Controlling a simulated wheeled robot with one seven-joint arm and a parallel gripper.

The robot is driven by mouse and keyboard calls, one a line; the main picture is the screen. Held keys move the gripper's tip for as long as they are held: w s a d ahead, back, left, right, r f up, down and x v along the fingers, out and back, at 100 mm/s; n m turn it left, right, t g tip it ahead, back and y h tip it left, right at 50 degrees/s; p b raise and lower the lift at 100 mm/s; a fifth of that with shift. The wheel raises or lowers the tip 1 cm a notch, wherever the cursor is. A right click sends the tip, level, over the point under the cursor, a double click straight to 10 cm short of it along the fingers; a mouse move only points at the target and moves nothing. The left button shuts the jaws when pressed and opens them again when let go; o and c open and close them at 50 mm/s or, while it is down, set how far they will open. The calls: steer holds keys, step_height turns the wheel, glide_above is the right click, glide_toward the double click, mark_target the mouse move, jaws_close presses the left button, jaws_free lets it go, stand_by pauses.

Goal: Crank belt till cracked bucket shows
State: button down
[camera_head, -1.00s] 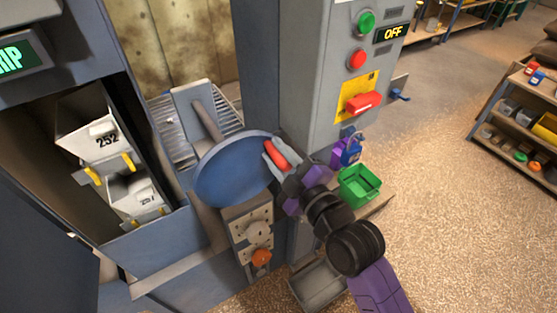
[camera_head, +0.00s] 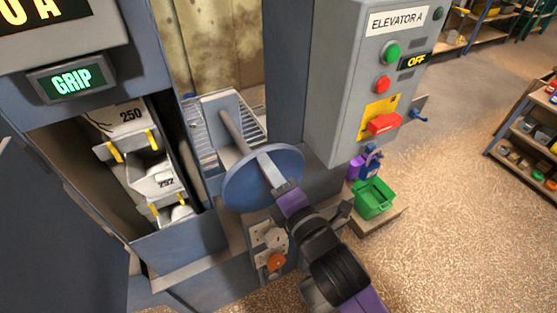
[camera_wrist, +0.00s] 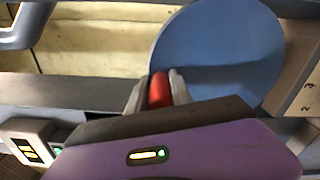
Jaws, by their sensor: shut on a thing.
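A blue crank disc (camera_head: 240,188) sits on a grey shaft beside the elevator opening. My gripper (camera_head: 275,172) reaches across the disc's face. In the wrist view my gripper (camera_wrist: 158,90) is shut on the red crank handle (camera_wrist: 160,90), with a finger on each side. The handle is hidden in the head view. In the opening hang white buckets: an upper bucket (camera_head: 122,122) marked 250, a middle bucket (camera_head: 155,180) whose number is hard to read, and a lower one (camera_head: 180,215) mostly hidden.
A small display (camera_head: 72,80) reads GRIP. The grey control cabinet (camera_head: 345,90) has a green button, a red button, an OFF sign and a red switch handle (camera_head: 384,123). A green bin (camera_head: 373,198) and a purple bottle stand below. Open floor lies to the right.

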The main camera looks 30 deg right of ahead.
mark_target(231, 199)
steer(key=a+n, duration=0.2)
steer(key=a+n+p, duration=0.1)
steer(key=a+n, duration=0.1)
steer(key=shift+f+n, duration=0.3)
steer(key=shift+f, duration=0.1)
steer(key=a+f+n, duration=0.1)
steer(key=n, duration=0.1)
steer(key=a+f+n+p, duration=0.1)
steer(key=a+n, duration=0.1)
steer(key=shift+f+n, duration=0.2)
steer(key=shift+n, duration=0.1)
steer(key=f+n, duration=0.1)
steer(key=a+f+n, duration=0.1)
steer(key=n, duration=0.1)
steer(key=shift+a+f+n, duration=0.15)
steer(key=shift+f+n, duration=0.15)
steer(key=shift+f, duration=0.05)
steer(key=shift+a+f+n, duration=0.25)
steer(key=shift+f+n, duration=0.65)
steer(key=shift+n, duration=0.2)
steer(key=shift+f+n, duration=0.85)
steer(key=shift+n, duration=0.25)
steer(key=c, duration=1.1)
jaws_free()
steer(key=shift+c, duration=0.2)
